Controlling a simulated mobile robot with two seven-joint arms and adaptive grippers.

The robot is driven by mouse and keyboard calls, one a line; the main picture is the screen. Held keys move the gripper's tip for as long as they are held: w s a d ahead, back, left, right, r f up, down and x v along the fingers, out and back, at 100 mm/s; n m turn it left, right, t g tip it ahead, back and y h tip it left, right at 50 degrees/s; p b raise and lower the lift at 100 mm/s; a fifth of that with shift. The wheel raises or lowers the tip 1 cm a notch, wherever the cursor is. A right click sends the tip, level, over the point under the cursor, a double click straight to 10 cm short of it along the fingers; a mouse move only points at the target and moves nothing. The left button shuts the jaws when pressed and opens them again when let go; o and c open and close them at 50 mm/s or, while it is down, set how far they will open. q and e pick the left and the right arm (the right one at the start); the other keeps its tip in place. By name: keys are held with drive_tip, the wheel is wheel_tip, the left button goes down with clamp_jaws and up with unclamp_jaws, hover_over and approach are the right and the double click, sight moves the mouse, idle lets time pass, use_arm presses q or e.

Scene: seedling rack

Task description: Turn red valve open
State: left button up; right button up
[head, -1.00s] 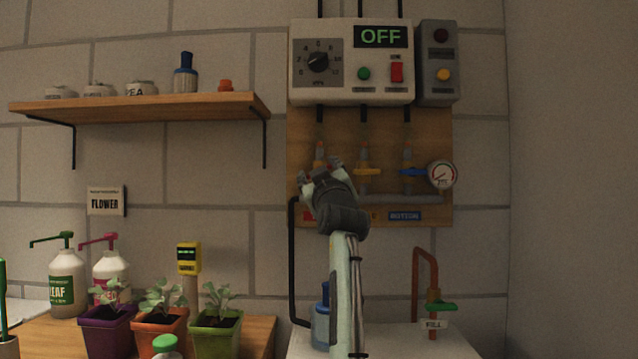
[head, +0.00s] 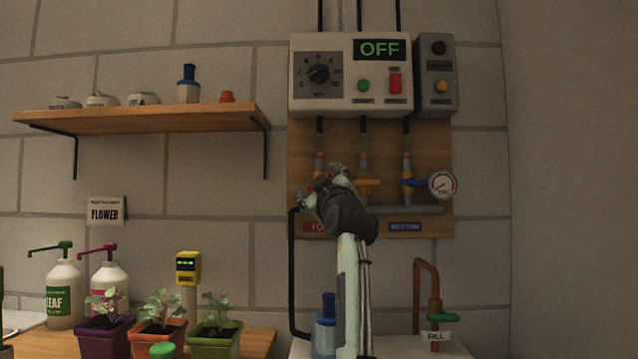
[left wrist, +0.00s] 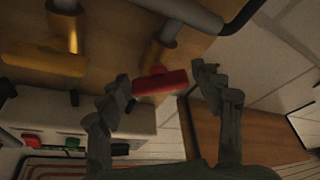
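The red valve handle (left wrist: 160,82) is a short red bar on a pipe, seen in the left wrist view. It lies across its pipe. My left gripper (left wrist: 165,79) is open, with one finger on each side of the handle, close to its ends; I cannot tell whether either touches. In the head view my left gripper (head: 319,182) is in front of the left pipe of the wooden board (head: 436,140) and hides most of the red valve. My right gripper is not in view.
Beside the red valve are a yellow valve (head: 369,182), a blue valve (head: 413,182) and a gauge (head: 442,185). A control box (head: 350,105) reading OFF hangs above. A black pipe (head: 292,270) runs down at left. A shelf (head: 150,118) and potted seedlings stand further left.

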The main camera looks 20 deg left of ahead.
use_arm(q)
drive_tip(key=shift+s, duration=0.1)
drive_tip(key=v, duration=1.2)
